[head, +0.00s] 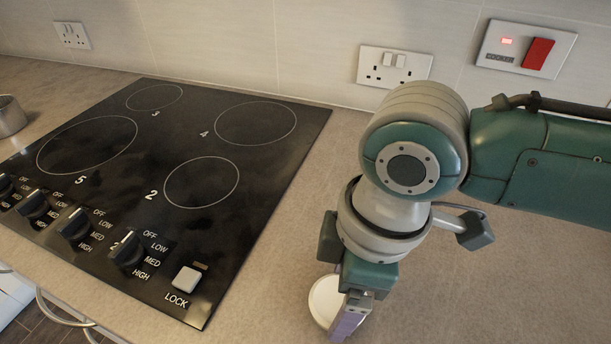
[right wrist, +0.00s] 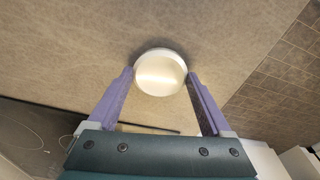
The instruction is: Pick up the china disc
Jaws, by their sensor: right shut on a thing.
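The china disc is a round white plate-like piece. In the head view the disc (head: 322,299) shows at the bottom centre, partly hidden behind my right gripper (head: 346,322). In the right wrist view the disc (right wrist: 160,72) sits between the tips of the two purple fingers of my right gripper (right wrist: 160,78), which are shut on its edges. I cannot tell whether the disc rests on the worktop or is just above it. My left gripper is in neither view.
A black hob (head: 165,180) with knobs along its front lies left of my right arm. A metal pot (head: 10,116) stands at the far left. Sockets and a red switch (head: 538,54) are on the tiled wall. The worktop (head: 480,300) at right is clear.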

